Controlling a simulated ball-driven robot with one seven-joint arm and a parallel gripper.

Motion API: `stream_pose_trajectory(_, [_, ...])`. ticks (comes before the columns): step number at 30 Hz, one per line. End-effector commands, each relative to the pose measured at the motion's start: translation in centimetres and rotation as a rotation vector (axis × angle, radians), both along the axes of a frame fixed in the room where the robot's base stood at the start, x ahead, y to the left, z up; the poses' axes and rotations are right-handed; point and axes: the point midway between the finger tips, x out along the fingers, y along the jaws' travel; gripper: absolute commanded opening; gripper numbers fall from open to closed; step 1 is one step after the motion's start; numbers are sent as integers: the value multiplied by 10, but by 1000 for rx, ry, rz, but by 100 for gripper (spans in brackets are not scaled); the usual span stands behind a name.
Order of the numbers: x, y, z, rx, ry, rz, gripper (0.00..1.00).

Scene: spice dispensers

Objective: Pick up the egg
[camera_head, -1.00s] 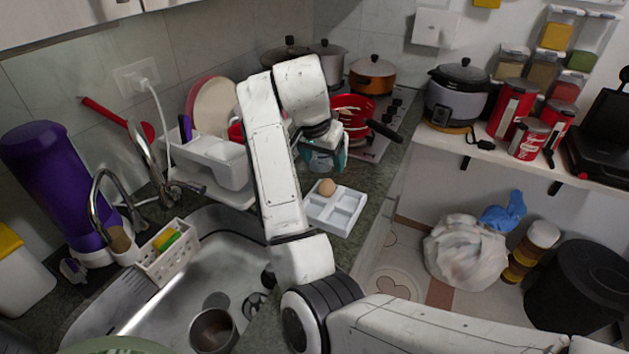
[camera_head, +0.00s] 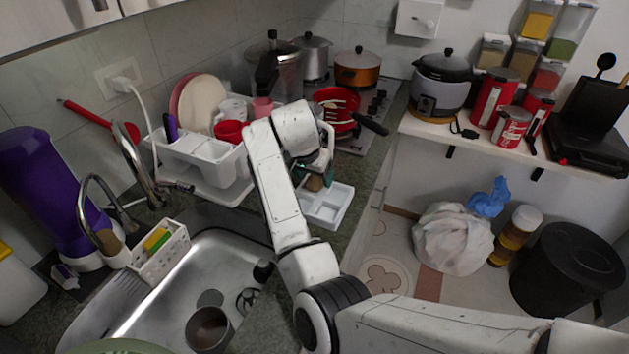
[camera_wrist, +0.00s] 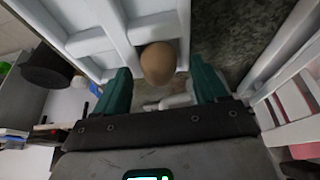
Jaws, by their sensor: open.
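The brown egg (camera_wrist: 158,62) sits at the edge of the white compartment tray (camera_wrist: 150,28) in the wrist view. My gripper (camera_wrist: 160,88) is open, with one green finger on each side of the egg's near end; I cannot tell whether either finger touches it. In the head view the egg (camera_head: 314,183) shows just below my gripper (camera_head: 318,172), partly covered by it. The tray (camera_head: 338,205) lies on the dark counter with its other compartments empty.
A white dish rack (camera_head: 205,158) stands left of my arm. A red pan (camera_head: 338,112) with a dark handle sits on the stove behind my gripper. The sink (camera_head: 215,270) is at the front left. The counter's right edge drops to the floor.

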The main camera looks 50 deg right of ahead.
Motion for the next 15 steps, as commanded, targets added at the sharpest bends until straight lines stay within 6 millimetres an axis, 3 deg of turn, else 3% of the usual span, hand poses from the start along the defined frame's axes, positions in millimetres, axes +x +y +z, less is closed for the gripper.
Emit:
stream_pose_trajectory(6, [0, 0, -1, 1, 0, -1, 72])
stream_pose_trajectory(15, [0, 0, -1, 0, 0, -1, 44])
